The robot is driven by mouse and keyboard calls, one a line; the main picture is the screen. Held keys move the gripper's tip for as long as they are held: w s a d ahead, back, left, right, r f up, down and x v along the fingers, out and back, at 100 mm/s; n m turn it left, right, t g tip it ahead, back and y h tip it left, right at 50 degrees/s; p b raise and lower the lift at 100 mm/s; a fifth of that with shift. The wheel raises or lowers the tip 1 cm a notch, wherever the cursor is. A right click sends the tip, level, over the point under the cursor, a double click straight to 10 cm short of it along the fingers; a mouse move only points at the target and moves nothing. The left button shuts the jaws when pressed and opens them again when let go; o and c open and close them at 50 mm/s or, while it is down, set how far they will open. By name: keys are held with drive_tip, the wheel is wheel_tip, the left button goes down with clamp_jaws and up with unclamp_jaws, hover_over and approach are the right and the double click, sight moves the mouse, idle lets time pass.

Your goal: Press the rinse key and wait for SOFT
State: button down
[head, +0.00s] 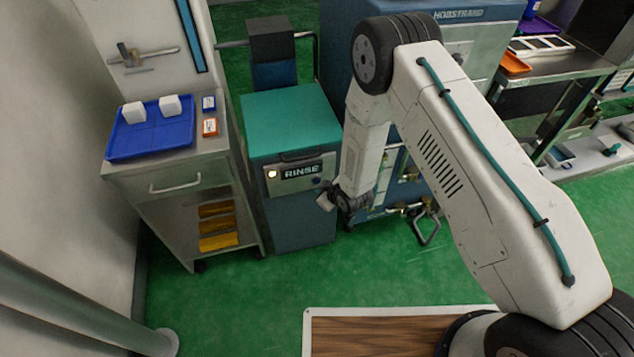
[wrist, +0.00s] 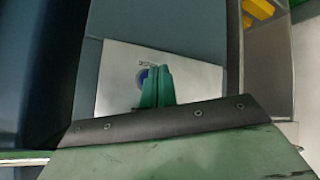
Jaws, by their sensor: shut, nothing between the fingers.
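The rinse unit (head: 292,215) is a blue-grey cabinet with a teal lid (head: 290,118). Its front panel has a dark display (head: 302,171) reading RINSE and a lit whitish lamp (head: 272,174). The blue rinse key (head: 317,183) is at the panel's right end. My gripper (head: 325,201) is shut and empty in front of the panel, close by the key. In the wrist view its green fingers (wrist: 157,86) lie together and overlap the blue key (wrist: 144,76), hiding part of it. I cannot tell whether they touch it. The word SOFT does not show.
A grey cart (head: 190,165) stands left of the unit, with a blue tray (head: 122,152) holding two white blocks. A larger blue machine (head: 340,35) marked HOBSTRAND stands behind at the right. Green floor (head: 225,295) is free in front of the unit.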

drive_tip(key=shift+s+d, duration=0.2)
drive_tip(key=shift+s, duration=0.5)
drive_tip(key=shift+s+d, duration=0.2)
drive_tip(key=shift+s, duration=0.45)
drive_tip(key=shift+s+d, duration=0.2)
drive_tip(key=shift+s, duration=0.5)
drive_tip(key=shift+f, duration=0.1)
